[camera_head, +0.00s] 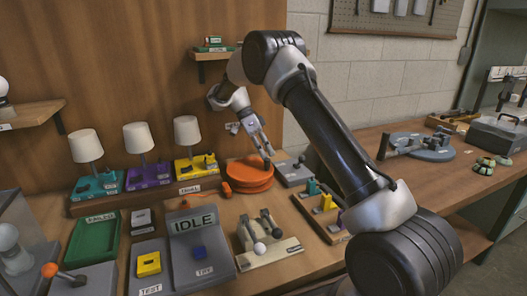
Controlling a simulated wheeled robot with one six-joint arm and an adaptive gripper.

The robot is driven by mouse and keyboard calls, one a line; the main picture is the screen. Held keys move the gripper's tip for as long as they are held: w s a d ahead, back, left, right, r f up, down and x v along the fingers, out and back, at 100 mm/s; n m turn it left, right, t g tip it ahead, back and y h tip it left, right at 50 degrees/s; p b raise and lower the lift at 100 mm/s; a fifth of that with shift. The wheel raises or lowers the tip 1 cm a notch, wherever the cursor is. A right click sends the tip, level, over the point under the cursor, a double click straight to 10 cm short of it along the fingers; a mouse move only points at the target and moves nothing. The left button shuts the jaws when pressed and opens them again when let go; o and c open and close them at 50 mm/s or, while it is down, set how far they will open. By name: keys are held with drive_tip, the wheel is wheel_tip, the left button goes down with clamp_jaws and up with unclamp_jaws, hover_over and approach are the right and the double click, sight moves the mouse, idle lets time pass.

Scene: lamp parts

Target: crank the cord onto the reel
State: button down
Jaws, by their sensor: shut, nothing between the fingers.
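The orange reel (247,181) lies flat at the back of the workbench, right of the lamps. A small dark upright piece on its top right may be the crank handle; it is partly hidden by my fingers. My gripper (266,152) points down over the reel's right side, its fingers shut and empty. I cannot tell whether the fingertips touch the handle. A small orange piece (226,189), perhaps the cord's end, is at the reel's left edge.
Three lamps with white shades stand left of the reel on teal, purple (149,175) and yellow bases. In front are a grey IDLE panel (203,250), a two-lever box (268,246) and a green tray (97,239). A grey block (294,174) sits close right of the reel.

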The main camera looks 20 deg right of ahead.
sight(266, 161)
drive_tip(key=s+m+y, duration=0.1)
drive_tip(key=m, duration=0.1)
drive_tip(key=s+m+g+y, duration=0.1)
drive_tip(key=shift+a+m, duration=0.1)
drive_tip(key=shift+m, duration=0.3)
drive_tip(key=shift+s+a, duration=0.45)
drive_tip(key=shift+s, duration=0.4)
drive_tip(key=shift+s+a+m+y, duration=0.1)
drive_tip(key=shift+s+m+y, duration=0.1)
drive_tip(key=shift+m+y, duration=0.35)
drive_tip(key=shift+s+a+m, duration=0.2)
drive_tip(key=shift+m, duration=0.15)
drive_tip(key=shift+s+a, duration=0.4)
drive_tip(key=shift+a, duration=0.25)
drive_tip(key=shift+s+a, duration=0.35)
drive_tip(key=shift+a, duration=0.25)
drive_tip(key=shift+s+a, duration=0.15)
drive_tip(key=shift+a, duration=1.2)
